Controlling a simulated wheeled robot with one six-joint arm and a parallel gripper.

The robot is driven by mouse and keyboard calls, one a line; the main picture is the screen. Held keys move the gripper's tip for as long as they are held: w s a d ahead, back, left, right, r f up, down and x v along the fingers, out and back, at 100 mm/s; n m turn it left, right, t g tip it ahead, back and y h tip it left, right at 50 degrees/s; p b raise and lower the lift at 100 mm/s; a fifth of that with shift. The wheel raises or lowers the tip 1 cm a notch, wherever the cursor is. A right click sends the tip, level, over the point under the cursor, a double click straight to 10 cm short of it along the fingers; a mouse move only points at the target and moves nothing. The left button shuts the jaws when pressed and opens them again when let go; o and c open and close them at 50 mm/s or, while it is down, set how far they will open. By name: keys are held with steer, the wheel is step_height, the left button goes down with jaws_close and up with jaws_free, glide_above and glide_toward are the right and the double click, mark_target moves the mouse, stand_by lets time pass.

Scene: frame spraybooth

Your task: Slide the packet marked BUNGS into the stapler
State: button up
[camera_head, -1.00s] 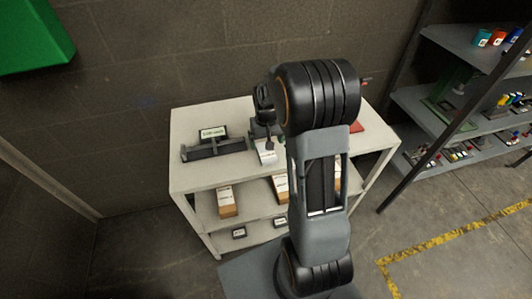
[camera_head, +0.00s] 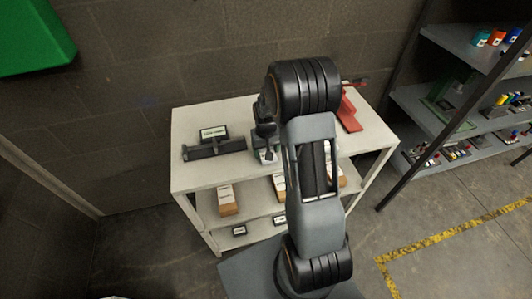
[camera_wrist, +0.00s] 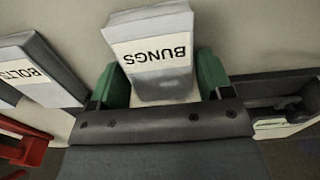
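The packet marked BUNGS (camera_wrist: 158,53) is grey with a white label, which reads upside down in the wrist view. My gripper (camera_wrist: 163,75) has green fingers, one along each side of this packet. They look very close to its sides, but I cannot tell whether they press on it. In the head view my gripper (camera_head: 266,145) is low over the front part of the white top shelf, partly hidden by my arm. A red tool, apparently the stapler (camera_head: 349,112), lies to the right on the same shelf.
A packet marked BOLTS (camera_wrist: 40,70) lies beside the BUNGS packet in the wrist view. A black holder with a label (camera_head: 214,145) stands left of my gripper. Cartons (camera_head: 227,199) sit on the shelf below. Bare top surface (camera_head: 200,175) shows at the front left.

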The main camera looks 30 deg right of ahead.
steer(key=c, duration=0.6)
steer(key=shift+r, duration=0.1)
